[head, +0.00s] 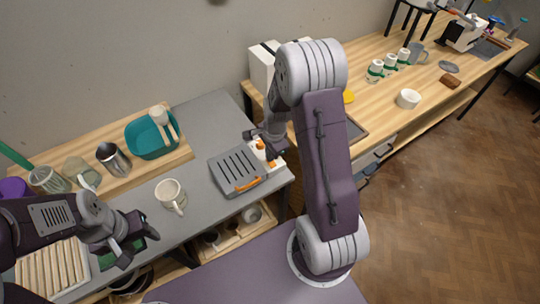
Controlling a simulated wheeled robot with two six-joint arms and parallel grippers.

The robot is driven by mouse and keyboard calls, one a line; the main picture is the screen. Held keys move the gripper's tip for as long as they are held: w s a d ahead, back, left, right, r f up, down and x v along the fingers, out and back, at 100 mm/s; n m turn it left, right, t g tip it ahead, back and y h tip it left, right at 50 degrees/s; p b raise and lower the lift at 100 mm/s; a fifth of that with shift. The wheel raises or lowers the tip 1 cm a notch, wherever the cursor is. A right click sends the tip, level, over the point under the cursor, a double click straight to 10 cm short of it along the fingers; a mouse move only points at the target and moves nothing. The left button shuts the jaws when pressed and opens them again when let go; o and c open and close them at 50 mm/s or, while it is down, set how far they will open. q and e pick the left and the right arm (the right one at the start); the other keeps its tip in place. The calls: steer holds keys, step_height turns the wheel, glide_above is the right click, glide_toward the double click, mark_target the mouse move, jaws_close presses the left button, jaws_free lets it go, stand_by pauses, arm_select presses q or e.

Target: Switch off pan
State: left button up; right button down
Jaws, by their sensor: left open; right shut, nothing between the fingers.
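A grey appliance with dark slots and an orange handle (236,169), which seems to be the pan, sits on the grey counter near its right edge. Just right of it is a small white part with an orange piece (262,151), partly hidden by my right gripper. My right gripper (271,155) is shut and empty, low over this white part. I cannot tell whether it touches it. Any switch position or light is too small to read. My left gripper (139,238) is open and empty at the front left, over the counter's front edge, away from the pan.
A white mug (171,195) stands left of the pan. A teal tub (152,138), a metal cup (112,158) and jars stand on a wooden board behind. A wooden table (430,80) with cups and a white bowl (408,98) extends right. Bare counter (207,120) lies behind the pan.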

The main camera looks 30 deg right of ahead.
steer(key=shift+f, duration=0.25)
